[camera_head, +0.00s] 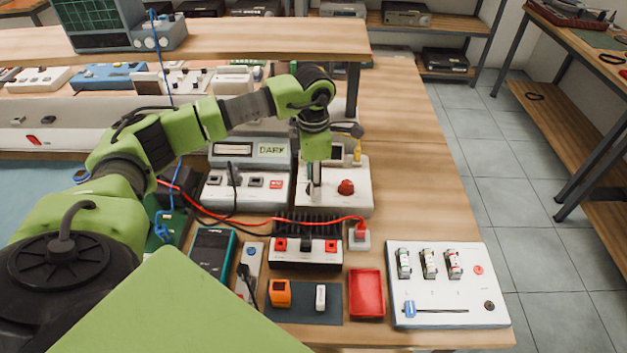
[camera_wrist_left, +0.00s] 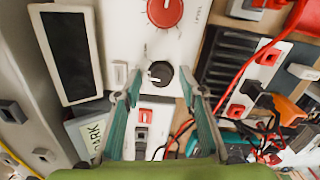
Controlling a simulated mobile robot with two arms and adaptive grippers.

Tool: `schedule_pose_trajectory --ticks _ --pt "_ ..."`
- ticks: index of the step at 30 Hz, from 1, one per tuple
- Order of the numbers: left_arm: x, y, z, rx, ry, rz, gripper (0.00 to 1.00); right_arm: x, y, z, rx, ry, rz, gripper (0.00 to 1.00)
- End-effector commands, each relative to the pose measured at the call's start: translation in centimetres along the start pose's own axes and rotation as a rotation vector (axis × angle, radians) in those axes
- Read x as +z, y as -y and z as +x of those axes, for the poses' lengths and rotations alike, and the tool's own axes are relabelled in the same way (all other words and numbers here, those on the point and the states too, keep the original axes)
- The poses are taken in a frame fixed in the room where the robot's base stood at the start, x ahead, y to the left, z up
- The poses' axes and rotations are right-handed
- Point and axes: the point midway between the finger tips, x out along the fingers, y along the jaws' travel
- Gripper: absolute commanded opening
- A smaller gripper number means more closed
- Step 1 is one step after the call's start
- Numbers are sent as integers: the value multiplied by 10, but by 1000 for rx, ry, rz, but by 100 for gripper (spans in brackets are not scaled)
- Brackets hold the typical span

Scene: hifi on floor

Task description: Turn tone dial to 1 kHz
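A black dial (camera_wrist_left: 160,74) with a white pointer mark sits on a white panel (camera_wrist_left: 120,25) in the left wrist view. A larger red knob (camera_wrist_left: 165,12) is above it on the same panel. In the head view this is the white box (camera_head: 356,205) with the red knob (camera_head: 346,187); my arm and gripper hide the black dial there. My left gripper (camera_head: 315,188) points down over the box. In the wrist view its fingers (camera_wrist_left: 159,88) are open, one on each side of the black dial, with apparent gaps. Contact and the scale marks cannot be read.
A grey unit with a "DARK" display (camera_head: 272,150) stands left of the box. A black finned unit (camera_head: 305,252) with red cables is in front. A white switch panel (camera_head: 450,285) and red tray (camera_head: 366,293) are nearer. A shelf (camera_head: 260,38) spans above the back.

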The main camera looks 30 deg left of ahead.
Motion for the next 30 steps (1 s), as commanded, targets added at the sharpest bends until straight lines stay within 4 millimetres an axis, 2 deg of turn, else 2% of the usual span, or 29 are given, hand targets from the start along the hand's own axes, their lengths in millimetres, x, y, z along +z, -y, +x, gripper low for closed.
schedule_pose_trajectory --ticks 11,14,24,30 --pt "0 0 -3 -1 -2 0 37 0 -6 0 7 0 -3 36" --pt "0 0 -16 1 1 0 37 0 -5 0 5 0 -3 36" --pt "1 0 -86 1 1 0 37 0 -3 0 3 0 -1 36" --pt "0 0 -112 0 -1 0 37 0 -2 0 3 1 -1 36"
